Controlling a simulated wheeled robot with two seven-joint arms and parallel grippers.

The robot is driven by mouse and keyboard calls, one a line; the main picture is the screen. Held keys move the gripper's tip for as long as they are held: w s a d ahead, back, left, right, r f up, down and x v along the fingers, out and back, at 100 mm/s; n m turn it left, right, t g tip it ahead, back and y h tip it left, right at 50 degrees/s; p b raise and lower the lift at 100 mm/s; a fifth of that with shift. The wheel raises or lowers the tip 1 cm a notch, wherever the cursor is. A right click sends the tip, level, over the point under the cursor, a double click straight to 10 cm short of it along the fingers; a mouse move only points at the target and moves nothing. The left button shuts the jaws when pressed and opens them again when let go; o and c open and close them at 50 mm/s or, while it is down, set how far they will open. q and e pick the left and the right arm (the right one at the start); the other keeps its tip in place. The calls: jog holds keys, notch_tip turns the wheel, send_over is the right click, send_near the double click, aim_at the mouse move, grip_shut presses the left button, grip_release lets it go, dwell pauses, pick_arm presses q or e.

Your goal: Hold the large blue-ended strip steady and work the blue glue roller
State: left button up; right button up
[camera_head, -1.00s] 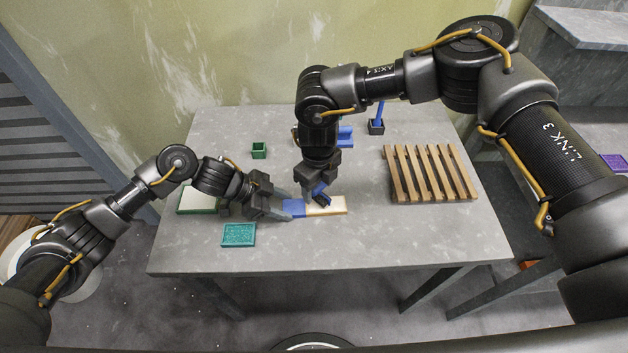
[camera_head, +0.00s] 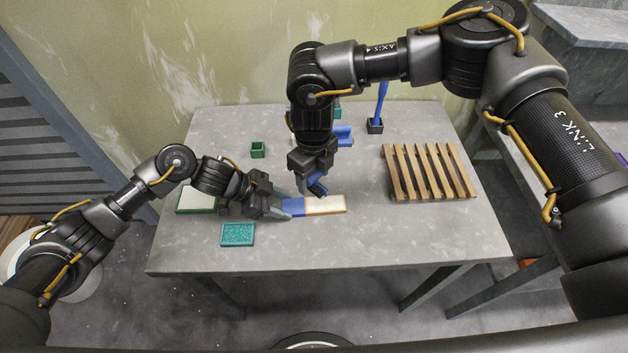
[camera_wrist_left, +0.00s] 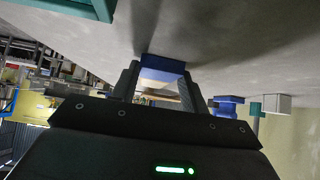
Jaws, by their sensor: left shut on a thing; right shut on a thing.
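The large strip (camera_head: 327,205) lies on the grey table, pale cream on top, with a blue end (camera_head: 293,206) at its left. My left gripper (camera_head: 284,208) is shut on that blue end; the left wrist view shows the blue end (camera_wrist_left: 162,68) between the fingers. My right gripper (camera_head: 313,179) points down and is shut on the blue glue roller (camera_head: 314,184). The roller's dark head is just above or at the strip's far edge, near the blue end; I cannot tell whether it touches. The fingers hide part of the roller.
A slatted wooden rack (camera_head: 430,172) stands at the right. A small green box (camera_head: 257,150) and a black pot (camera_head: 375,126) with a blue handle stand farther back. The front right is clear.

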jog(key=shift+r, duration=1.8)
pick_arm(q)
jog(key=o, duration=1.4)
jog(key=shift+c, duration=0.2)
jog(key=shift+a, duration=0.1)
jog(key=v, duration=1.2)
